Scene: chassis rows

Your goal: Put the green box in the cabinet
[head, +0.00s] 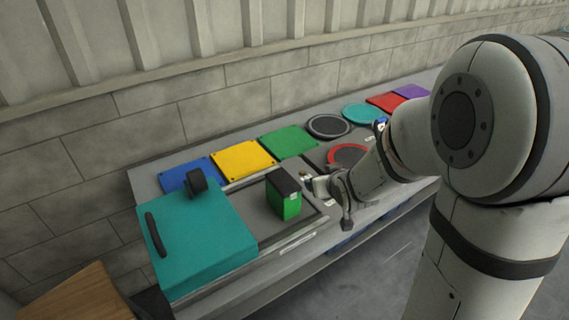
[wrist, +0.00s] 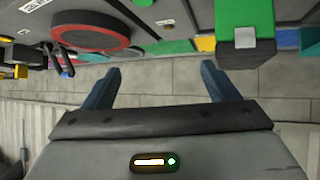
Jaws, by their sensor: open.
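The green box (head: 291,205), with a black top, stands upright in a grey recessed area of the long counter. In the wrist view the green box (wrist: 238,12) shows at the upper right, cut by the edge. My gripper (head: 326,200) is just right of the box, apart from it. In the wrist view my gripper (wrist: 161,70) has its two fingers spread with nothing between them. I cannot tell for sure which thing is the cabinet; a teal block-like unit (head: 205,245) with dark handles sits at the counter's left end.
Blue (head: 184,174), yellow (head: 243,159) and green (head: 288,141) panels lie along the counter's back by the wall. A red-ringed disc (head: 347,155) lies behind my gripper. A wooden surface (head: 75,298) is at lower left. Floor is open at lower right.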

